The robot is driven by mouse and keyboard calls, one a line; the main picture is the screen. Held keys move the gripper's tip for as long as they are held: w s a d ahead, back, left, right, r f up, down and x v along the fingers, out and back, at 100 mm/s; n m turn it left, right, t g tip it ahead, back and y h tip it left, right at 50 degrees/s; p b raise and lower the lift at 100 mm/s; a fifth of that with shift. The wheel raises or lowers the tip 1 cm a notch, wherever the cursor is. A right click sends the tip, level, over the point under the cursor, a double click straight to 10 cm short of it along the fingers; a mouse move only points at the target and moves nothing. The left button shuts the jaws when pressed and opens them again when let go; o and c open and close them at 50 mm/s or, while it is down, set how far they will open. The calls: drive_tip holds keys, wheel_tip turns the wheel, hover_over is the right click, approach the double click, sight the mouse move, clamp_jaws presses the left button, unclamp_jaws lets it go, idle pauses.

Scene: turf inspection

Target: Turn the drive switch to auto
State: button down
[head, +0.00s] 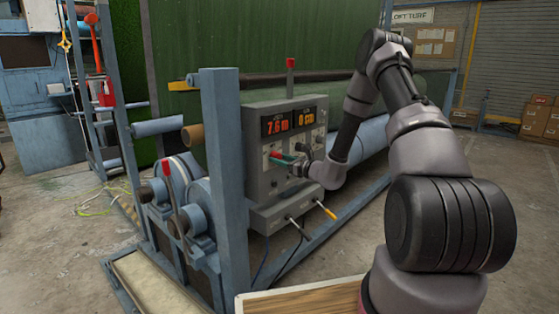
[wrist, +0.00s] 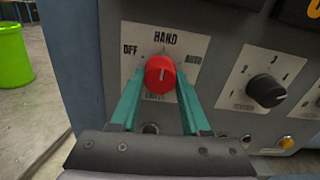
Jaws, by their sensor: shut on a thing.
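The drive switch is a red knob (wrist: 160,75) on a white plate, with OFF at left, HAND at top and a partly blurred label at right that appears to read AUTO. Its pale pointer line stands about upright, towards HAND. My gripper (wrist: 159,88) has its teal fingers on both sides of the knob, shut on it.
A black dial (wrist: 266,90) sits right of the switch, with a yellow lamp (wrist: 286,142) below it. A blue post (head: 226,175) stands just left of the box. Levers (head: 326,210) stick out below.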

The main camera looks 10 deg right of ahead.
drive_tip(key=shift+m, duration=0.3)
drive_tip(key=m, duration=1.1)
drive_tip(key=shift+s, duration=0.15)
drive_tip(key=shift+m, duration=0.3)
drive_tip(key=shift+c, duration=1.9)
unclamp_jaws()
drive_tip(key=v, duration=1)
drive_tip(key=shift+s+d, duration=0.15)
drive_tip(key=shift+s, duration=0.2)
